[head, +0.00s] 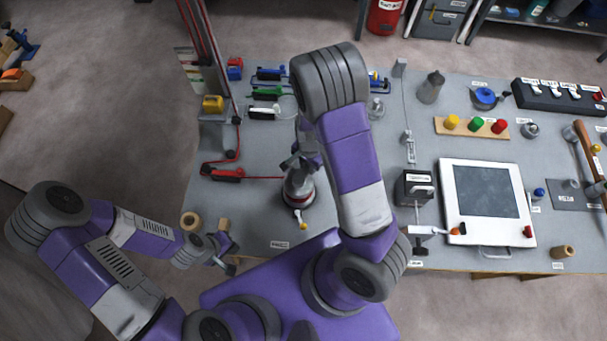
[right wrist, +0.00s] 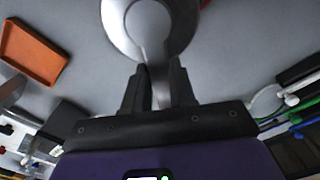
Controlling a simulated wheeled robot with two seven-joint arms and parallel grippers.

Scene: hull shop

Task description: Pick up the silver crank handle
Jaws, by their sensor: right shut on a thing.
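The silver crank handle (right wrist: 153,42) shows in the right wrist view as a narrow silver piece over a round silver disc. It runs down between the fingers of my right gripper (right wrist: 158,80), which is shut on it. In the head view my right gripper (head: 298,165) is above a silver drum (head: 299,190) with a red band, and my own arm partly hides it. Whether the handle is still seated on the drum I cannot tell. My left gripper (head: 232,256) is empty, its fingers apart, at the front left edge of the bench.
To the right are a black box (head: 413,188) and a white-framed board (head: 448,185).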

